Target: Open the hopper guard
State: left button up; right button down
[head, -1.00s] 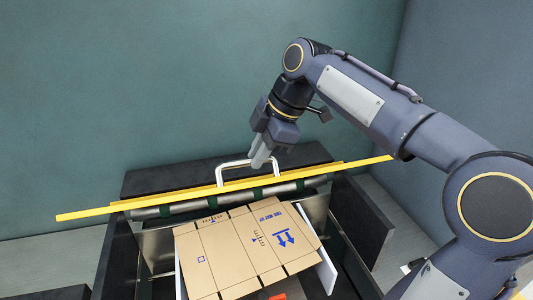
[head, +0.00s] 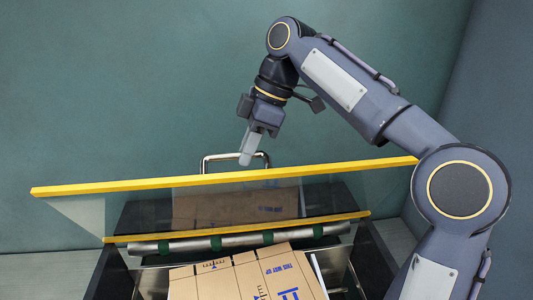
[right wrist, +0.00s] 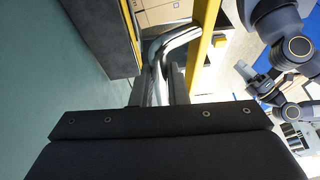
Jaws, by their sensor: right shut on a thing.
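The hopper guard (head: 330,203) is a clear panel with a yellow top bar and a yellow lower edge. It stands raised above the hopper, tilted, with cardboard showing through or mirrored in it. A metal handle (head: 206,162) is fixed behind the top bar. My right gripper (head: 246,158) is at the handle's right part. In the right wrist view the fingers (right wrist: 160,85) are closed around the metal handle (right wrist: 176,36), beside the yellow bar. My left gripper does not show in the head view.
Flat cardboard blanks (head: 240,281) with blue print lie in the hopper below the guard. A metal roller (head: 190,245) with green bands runs along the guard's lower edge. A dark side wall (head: 107,275) bounds the hopper. A plain green wall stands behind.

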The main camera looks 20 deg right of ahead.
jog(key=shift+w+d+f+g, duration=0.15)
jog(key=shift+w+g, duration=0.1)
jog(key=shift+w, duration=0.35)
jog(key=shift+w+d+r+g, duration=0.1)
jog(key=shift+w+d+g, duration=0.1)
jog(key=shift+w, duration=0.35)
jog(key=shift+w+d+f+g, duration=0.15)
jog(key=shift+w+g, duration=0.1)
jog(key=shift+w, duration=0.35)
jog(key=c, duration=1.6)
grip_release()
jog(key=shift+c, duration=0.2)
jog(key=shift+o, duration=1.2)
jog(key=shift+w, duration=0.2)
jog(key=shift+s+r, duration=0.2)
jog(key=shift+r, duration=0.05)
